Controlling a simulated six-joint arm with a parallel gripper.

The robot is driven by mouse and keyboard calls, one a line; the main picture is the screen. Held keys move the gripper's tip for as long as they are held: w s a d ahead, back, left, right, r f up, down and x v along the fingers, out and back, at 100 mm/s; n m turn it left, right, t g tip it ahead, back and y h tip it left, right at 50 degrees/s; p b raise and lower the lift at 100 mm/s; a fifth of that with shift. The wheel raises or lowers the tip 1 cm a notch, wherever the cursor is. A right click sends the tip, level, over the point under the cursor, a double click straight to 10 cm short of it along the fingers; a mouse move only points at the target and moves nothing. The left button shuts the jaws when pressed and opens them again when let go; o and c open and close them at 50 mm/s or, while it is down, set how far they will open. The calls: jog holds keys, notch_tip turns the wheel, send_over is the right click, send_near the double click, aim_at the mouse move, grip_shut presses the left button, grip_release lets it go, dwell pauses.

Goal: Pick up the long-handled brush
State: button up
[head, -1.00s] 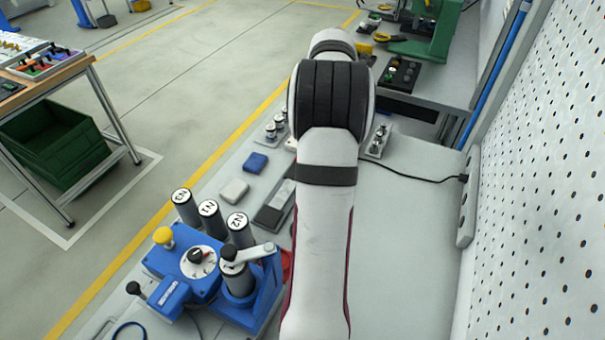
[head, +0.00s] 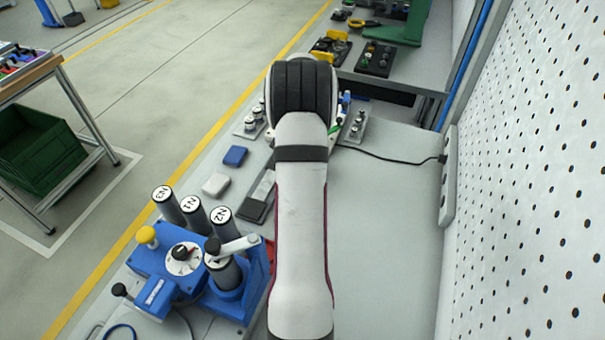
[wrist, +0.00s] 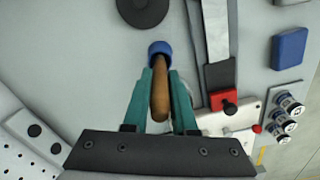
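In the wrist view a brown wooden handle (wrist: 160,97) lies between the two teal fingers of my gripper (wrist: 161,68). It appears to be the long-handled brush, though no bristles show. Its far end meets a blue round piece (wrist: 160,48) just past the fingertips; I cannot tell whether this is a cup or part of the brush. The fingers are very close to the handle on both sides, and I cannot tell whether they press on it. In the head view my arm hides the gripper and the handle.
A blue machine (head: 185,275) with several labelled cylinders stands at the bench's near left. A blue block (head: 235,156) and a white block (head: 216,185) lie left of my arm. A perforated panel (head: 530,180) bounds the right.

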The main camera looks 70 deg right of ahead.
grip_shut()
